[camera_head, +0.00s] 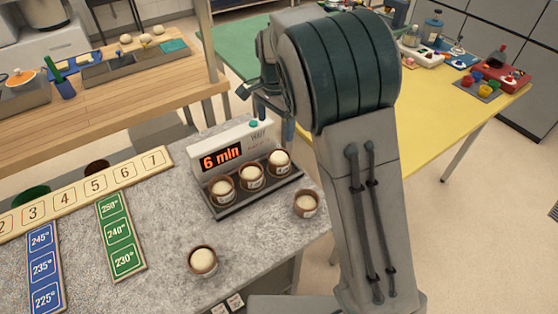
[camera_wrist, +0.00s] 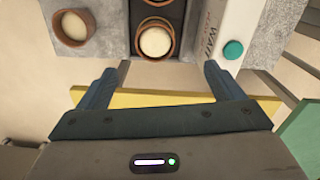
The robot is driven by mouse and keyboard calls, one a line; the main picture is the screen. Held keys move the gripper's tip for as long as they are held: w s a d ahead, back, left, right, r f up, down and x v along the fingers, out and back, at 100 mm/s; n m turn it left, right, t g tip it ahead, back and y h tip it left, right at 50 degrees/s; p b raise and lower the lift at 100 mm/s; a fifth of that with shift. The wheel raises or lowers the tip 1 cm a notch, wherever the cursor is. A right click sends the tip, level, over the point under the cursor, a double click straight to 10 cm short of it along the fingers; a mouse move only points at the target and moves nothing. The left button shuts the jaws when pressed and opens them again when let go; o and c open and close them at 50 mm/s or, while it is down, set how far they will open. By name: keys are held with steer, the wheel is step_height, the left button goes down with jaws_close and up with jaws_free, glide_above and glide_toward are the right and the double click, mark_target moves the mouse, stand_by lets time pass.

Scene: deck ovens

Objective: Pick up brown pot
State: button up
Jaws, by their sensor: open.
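Several small brown pots filled with pale dough are in the head view. Three stand in a row on the dark tray of the timer, with the right one (camera_head: 279,168) nearest my arm. Another brown pot (camera_head: 306,208) stands on the grey counter just right of the tray, and one more (camera_head: 203,268) stands nearer the front. In the wrist view, my gripper (camera_wrist: 158,70) is open and empty. A tray pot (camera_wrist: 155,54) appears beyond the gap between the fingers, and an off-tray pot (camera_wrist: 72,40) is at upper left. The head view mostly hides my gripper behind my arm.
The timer (camera_head: 235,150) reads "6 min" and stands behind the tray pots; its teal button (camera_wrist: 233,50) shows in the wrist view. Numbered strips lie at left on the counter (camera_head: 180,215). A yellow table (camera_head: 430,125) stands at right. Bare counter surrounds the front pot.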

glide_above(279, 157)
steer(key=f, duration=0.8)
steer(key=shift+w+a, duration=0.2)
steer(key=shift+a, duration=0.2)
steer(key=shift+s+d+f+p, duration=0.15)
steer(key=shift+f+p, duration=0.1)
steer(key=shift+f, duration=0.65)
steer(key=shift+w+d+f+p, duration=0.1)
steer(key=shift+d+f+p, duration=0.1)
steer(key=shift+f, duration=0.7)
steer(key=shift+s+d+f+p, duration=0.1)
steer(key=shift+f+p, duration=0.15)
steer(key=shift+f, duration=0.65)
steer(key=c, duration=1.2)
